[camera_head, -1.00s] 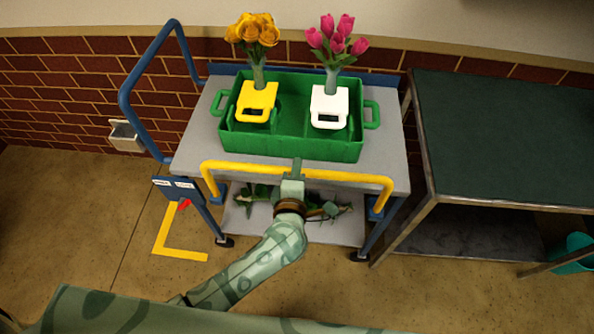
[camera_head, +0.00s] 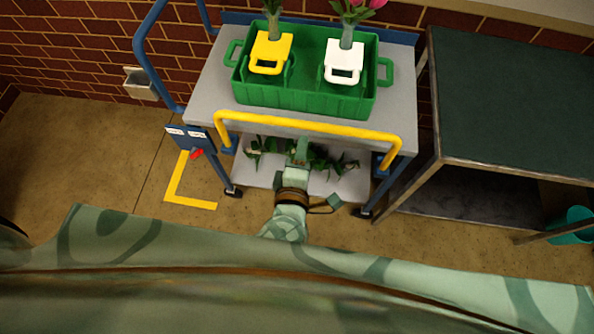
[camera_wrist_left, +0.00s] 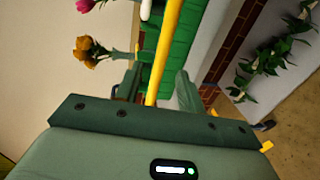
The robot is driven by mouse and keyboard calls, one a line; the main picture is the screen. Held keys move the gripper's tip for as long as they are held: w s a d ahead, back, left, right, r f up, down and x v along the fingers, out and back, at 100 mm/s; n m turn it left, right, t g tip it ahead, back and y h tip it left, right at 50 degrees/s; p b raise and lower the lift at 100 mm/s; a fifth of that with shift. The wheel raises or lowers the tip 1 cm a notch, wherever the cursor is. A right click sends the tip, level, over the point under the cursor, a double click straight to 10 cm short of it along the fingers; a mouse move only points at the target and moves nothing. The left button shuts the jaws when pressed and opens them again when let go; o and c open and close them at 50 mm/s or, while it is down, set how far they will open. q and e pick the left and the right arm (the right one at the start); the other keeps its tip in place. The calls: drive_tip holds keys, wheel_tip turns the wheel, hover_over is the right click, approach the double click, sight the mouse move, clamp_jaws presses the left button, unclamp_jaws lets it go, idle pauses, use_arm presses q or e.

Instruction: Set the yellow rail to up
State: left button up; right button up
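The yellow rail (camera_head: 310,128) runs along the front of the grey cart (camera_head: 212,97). Its bar stands above the blue end brackets, level with the tabletop's front edge in the picture, so it looks raised. My left gripper (camera_head: 301,146) is just below and in front of the bar's middle. In the left wrist view the rail (camera_wrist_left: 167,45) passes between the two spread fingers of my left gripper (camera_wrist_left: 158,85). The gripper is open; I cannot tell if a finger touches the bar. My right gripper is not in view.
Greenery (camera_head: 262,149) lies on the lower shelf. A red lever (camera_head: 197,153) is at the cart's left; a dark table (camera_head: 510,100) stands right.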

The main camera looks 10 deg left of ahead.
use_arm(q)
drive_tip(key=s+r, duration=0.1)
drive_tip(key=s, duration=0.5)
drive_tip(key=shift+s+r, duration=0.2)
drive_tip(key=shift+s, duration=0.15)
